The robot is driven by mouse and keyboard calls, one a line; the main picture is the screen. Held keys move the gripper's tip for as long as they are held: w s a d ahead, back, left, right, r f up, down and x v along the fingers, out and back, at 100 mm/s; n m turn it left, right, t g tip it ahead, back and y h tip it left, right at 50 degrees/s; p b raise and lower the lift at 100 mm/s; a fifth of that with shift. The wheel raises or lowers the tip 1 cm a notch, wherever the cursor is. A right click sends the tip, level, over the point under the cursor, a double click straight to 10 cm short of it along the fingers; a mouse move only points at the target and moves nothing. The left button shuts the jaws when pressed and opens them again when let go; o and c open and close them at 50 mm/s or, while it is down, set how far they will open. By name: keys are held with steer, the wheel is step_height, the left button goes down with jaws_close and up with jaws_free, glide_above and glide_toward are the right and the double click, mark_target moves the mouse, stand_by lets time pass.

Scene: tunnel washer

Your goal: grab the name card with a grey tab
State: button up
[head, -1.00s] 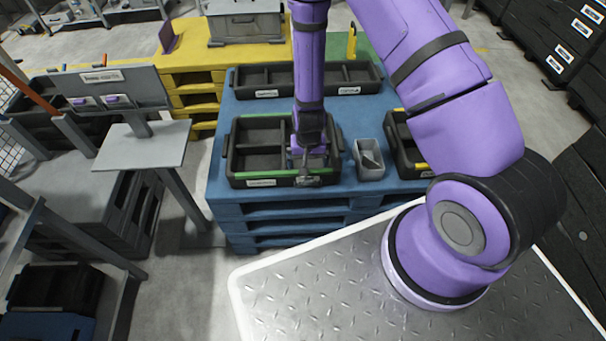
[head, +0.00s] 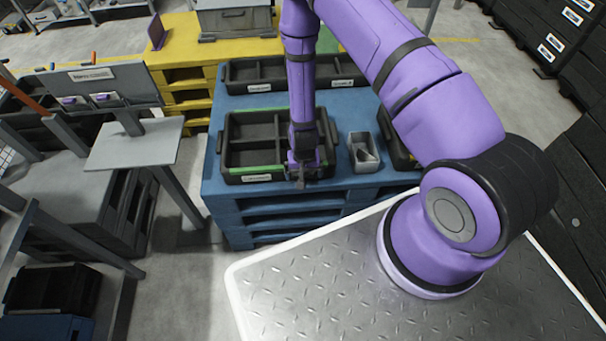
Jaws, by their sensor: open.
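I cannot make out a name card with a grey tab for certain. A white label (head: 257,177) shows on the front wall of the black divided tray (head: 235,153), which has a green strip along its front rim. My gripper (head: 299,181) points down at the right part of that front wall. It hides that part of the wall and whatever may be fixed there. The fingers are small and dark here; the jaws are open, and I see nothing held. Two small cards with purple tabs (head: 103,97) sit on the grey board at the left.
The tray stands on a blue pallet (head: 240,210). A small grey bin (head: 362,150) stands right of it, then another black tray (head: 396,145). A long black tray (head: 260,85) lies behind. The grey board (head: 95,78) stands over a grey shelf (head: 135,145) at the left.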

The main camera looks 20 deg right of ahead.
steer(key=shift+f, duration=0.8)
steer(key=c, duration=0.7)
steer(key=shift+r, duration=0.1)
